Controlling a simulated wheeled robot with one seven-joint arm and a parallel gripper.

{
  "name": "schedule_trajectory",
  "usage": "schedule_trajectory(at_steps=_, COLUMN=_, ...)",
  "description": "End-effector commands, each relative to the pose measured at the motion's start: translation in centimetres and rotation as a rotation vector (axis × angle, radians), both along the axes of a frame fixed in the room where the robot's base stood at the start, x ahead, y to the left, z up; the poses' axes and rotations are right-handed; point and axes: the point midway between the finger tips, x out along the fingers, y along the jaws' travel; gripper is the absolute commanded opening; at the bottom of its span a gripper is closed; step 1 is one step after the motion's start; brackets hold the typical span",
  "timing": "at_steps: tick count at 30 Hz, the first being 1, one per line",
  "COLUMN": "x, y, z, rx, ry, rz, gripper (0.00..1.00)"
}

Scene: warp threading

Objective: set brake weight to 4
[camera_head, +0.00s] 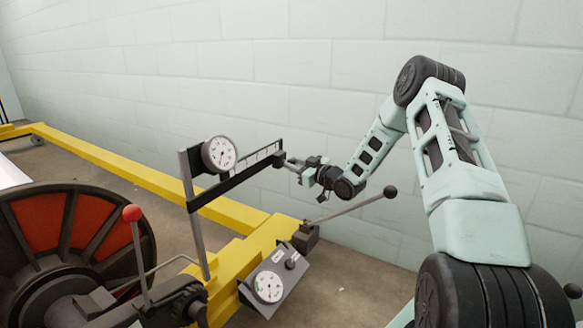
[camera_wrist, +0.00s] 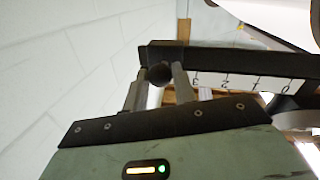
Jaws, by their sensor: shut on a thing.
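The brake beam (camera_head: 235,180) is a dark bar with a pale numbered scale, reaching right from a grey post. In the wrist view, the scale (camera_wrist: 235,84) shows the marks 0, 1, 2 and 3. The dark brake weight (camera_head: 278,158) sits near the beam's right end; in the wrist view this block (camera_wrist: 165,54) lies past the 3 mark and hides any mark under it. My gripper (camera_head: 291,164) is at that end. In the wrist view my gripper (camera_wrist: 161,78) is shut on the weight's round dark knob (camera_wrist: 159,74), one finger on each side.
A round dial gauge (camera_head: 219,154) stands above the beam. A lever with a dark ball (camera_head: 390,191) rises below my arm. A red-knobbed lever (camera_head: 132,213), a large reel (camera_head: 55,235) and a control box (camera_head: 272,283) stand lower left. The pale wall is close behind.

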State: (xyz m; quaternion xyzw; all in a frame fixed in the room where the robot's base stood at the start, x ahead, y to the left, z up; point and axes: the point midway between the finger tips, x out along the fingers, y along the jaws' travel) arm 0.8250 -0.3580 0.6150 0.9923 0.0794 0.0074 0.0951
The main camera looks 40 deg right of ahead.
Motion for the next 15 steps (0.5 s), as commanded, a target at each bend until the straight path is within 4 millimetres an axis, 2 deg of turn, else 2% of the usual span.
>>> schedule_trajectory(at_steps=4, x=0.08, y=-0.62, z=0.13, rx=-0.003, ry=-0.002, rz=-0.015, gripper=0.0)
schedule_trajectory(at_steps=5, x=0.08, y=-0.65, z=0.15, rx=-0.004, ry=-0.002, rz=-0.015, gripper=0.3)
schedule_trajectory(at_steps=7, x=0.09, y=-0.66, z=0.15, rx=-0.004, ry=-0.002, rz=-0.015, gripper=0.48)
schedule_trajectory(at_steps=15, x=0.03, y=-0.42, z=0.1, rx=-0.003, ry=-0.001, rz=-0.01, gripper=0.48)
